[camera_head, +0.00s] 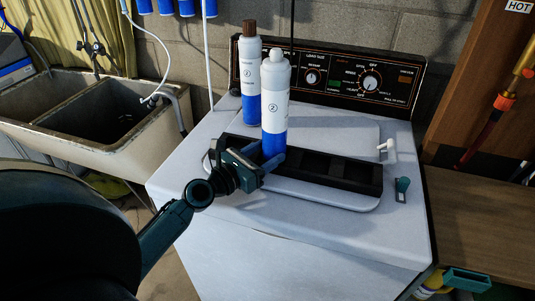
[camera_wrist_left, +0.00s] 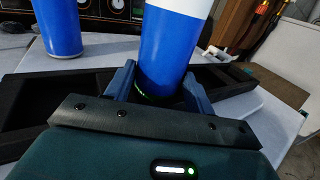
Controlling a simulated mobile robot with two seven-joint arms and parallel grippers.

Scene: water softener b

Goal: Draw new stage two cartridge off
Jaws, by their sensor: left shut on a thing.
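A cartridge with a white cap, a white label marked 2 and a blue lower part (camera_head: 275,100) stands upright in my left gripper (camera_head: 268,163). The fingers are shut on its blue lower end, which also shows in the left wrist view (camera_wrist_left: 170,55). The gripper is over the black compartment tray (camera_head: 345,173). I cannot tell whether the cartridge's base touches the tray. A second cartridge marked 2, with a brown cap (camera_head: 250,75), stands on the washer behind and to the left. My right gripper is not seen.
The tray lies on the white washer top (camera_head: 200,150), below its dark control panel (camera_head: 330,75). A white fitting (camera_head: 386,146) and a teal-handled item (camera_head: 402,186) lie right of the tray. A double sink (camera_head: 110,120) is at the left, a wooden bench (camera_head: 475,210) at the right.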

